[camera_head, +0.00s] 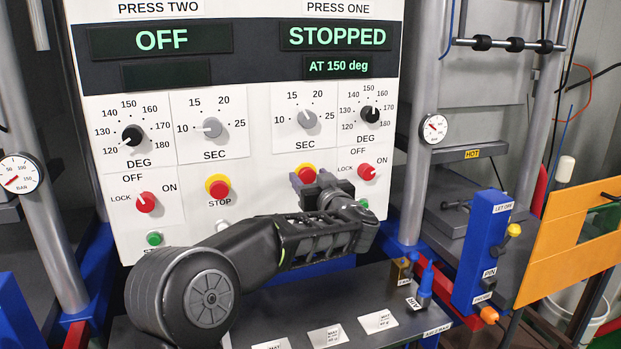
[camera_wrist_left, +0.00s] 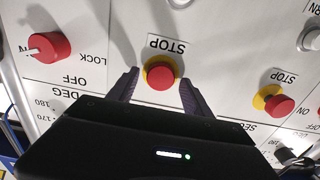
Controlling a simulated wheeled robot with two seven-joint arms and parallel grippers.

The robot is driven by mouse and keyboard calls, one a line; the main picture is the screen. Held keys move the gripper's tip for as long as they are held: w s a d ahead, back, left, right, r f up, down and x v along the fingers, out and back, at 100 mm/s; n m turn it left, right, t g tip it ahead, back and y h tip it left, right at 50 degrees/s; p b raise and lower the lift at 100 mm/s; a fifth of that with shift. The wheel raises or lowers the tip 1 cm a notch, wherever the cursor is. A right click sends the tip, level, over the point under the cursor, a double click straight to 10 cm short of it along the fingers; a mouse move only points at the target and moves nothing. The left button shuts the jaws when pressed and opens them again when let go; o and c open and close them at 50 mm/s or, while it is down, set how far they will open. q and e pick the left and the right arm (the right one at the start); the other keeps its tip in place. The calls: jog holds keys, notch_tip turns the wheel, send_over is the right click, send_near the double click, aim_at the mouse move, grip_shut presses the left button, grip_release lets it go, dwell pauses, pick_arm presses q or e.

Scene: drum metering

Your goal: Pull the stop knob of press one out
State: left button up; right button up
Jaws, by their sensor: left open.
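The stop knob of press one (camera_head: 305,172) is a red mushroom knob on a yellow ring, in the right half of the white panel. The left wrist view shows it upside down (camera_wrist_left: 161,72), under a STOP label. My left gripper (camera_wrist_left: 158,90) is open, with one purple-grey finger on each side of the knob. I cannot tell whether the fingers touch it. In the head view the gripper (camera_head: 312,184) and wrist hide the lower part of the knob and its label. The press one display (camera_head: 334,37) reads STOPPED, AT 150 deg. My right gripper is not in view.
Press two's stop knob (camera_head: 218,187) is left of my gripper. The red OFF/ON switch of press one (camera_head: 366,171) is close on the right, with dials above. A blue post (camera_head: 483,250) and an orange panel (camera_head: 570,243) stand at the right. A dark bench lies below my arm.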

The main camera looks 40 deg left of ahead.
pick_arm(q)
jog(key=shift+c, duration=0.4)
grip_shut()
dwell(0.9)
